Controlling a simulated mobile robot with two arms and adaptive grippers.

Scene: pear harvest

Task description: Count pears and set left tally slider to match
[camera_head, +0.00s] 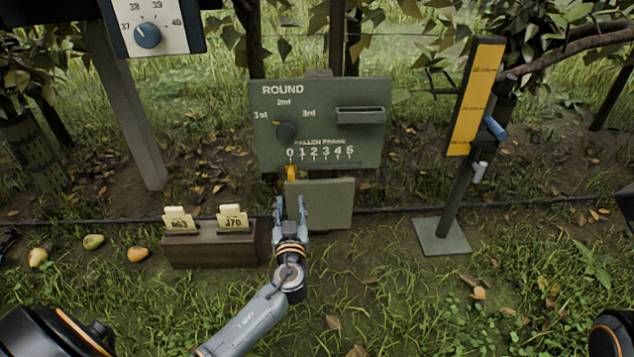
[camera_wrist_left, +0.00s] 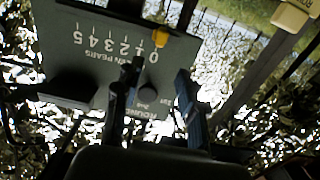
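A green board (camera_head: 350,95) carries a "FALLEN PEARS" scale from 0 to 5. Its yellow slider knob (camera_head: 292,172) sits under the 0, and it also shows in the left wrist view (camera_wrist_left: 160,38), where the board (camera_wrist_left: 75,55) appears upside down. My left gripper (camera_head: 291,204) is just below the knob, with its fingers apart and nothing between them. In the left wrist view the open fingers (camera_wrist_left: 157,85) point toward the board. Three pears lie on the grass at left: a yellow one (camera_head: 38,257), a green one (camera_head: 93,241) and an orange one (camera_head: 137,254). My right gripper is out of view.
A wooden box (camera_head: 210,251) with two tags stands left of my gripper. A blank panel (camera_head: 328,204) hangs below the board. A post with a yellow gauge (camera_head: 475,95) and blue handle (camera_head: 495,128) stands at right. A dial panel (camera_head: 160,22) is at upper left.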

